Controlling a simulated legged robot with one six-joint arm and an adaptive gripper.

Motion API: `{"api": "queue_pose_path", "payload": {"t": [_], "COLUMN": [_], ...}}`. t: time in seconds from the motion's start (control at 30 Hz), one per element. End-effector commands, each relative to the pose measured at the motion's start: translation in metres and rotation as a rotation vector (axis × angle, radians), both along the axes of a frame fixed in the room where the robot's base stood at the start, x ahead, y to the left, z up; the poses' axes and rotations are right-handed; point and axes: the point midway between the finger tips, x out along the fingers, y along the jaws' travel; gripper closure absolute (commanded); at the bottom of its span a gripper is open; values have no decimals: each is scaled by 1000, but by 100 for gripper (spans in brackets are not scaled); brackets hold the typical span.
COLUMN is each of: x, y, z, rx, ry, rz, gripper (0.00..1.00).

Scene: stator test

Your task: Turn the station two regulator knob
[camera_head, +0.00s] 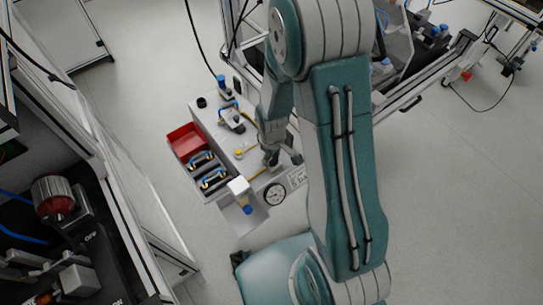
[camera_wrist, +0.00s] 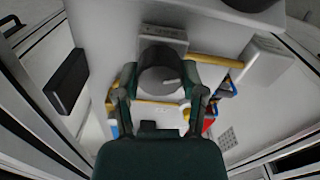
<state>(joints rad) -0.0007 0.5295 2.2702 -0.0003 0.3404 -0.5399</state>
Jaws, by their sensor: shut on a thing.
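In the wrist view a dark round regulator knob (camera_wrist: 160,74) with a light pointer line sits on a pale block. My gripper (camera_wrist: 160,90) has one finger on each side of the knob and is shut on it. The pointer line slants to the right. In the head view my gripper (camera_head: 272,158) is at the front right of the grey station box (camera_head: 240,140), and the knob is hidden there by the gripper and arm. Whether this is station two cannot be read.
A red bin (camera_head: 186,140) and blue-handled parts (camera_head: 212,180) are on the box's left side. A round gauge (camera_head: 275,194) faces forward. Yellow tubes (camera_wrist: 215,60) run beside the knob, and a black block (camera_wrist: 67,80) is at the left.

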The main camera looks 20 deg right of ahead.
Motion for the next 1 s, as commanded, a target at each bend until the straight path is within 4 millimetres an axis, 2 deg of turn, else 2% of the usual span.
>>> {"api": "queue_pose_path", "payload": {"t": [0.7, 1.0], "x": [-2, -2], "y": [0, -1], "z": [-2, -2], "rx": [-2, -2], "ry": [5, 6], "rz": [-663, -892], "gripper": [94, 94]}}
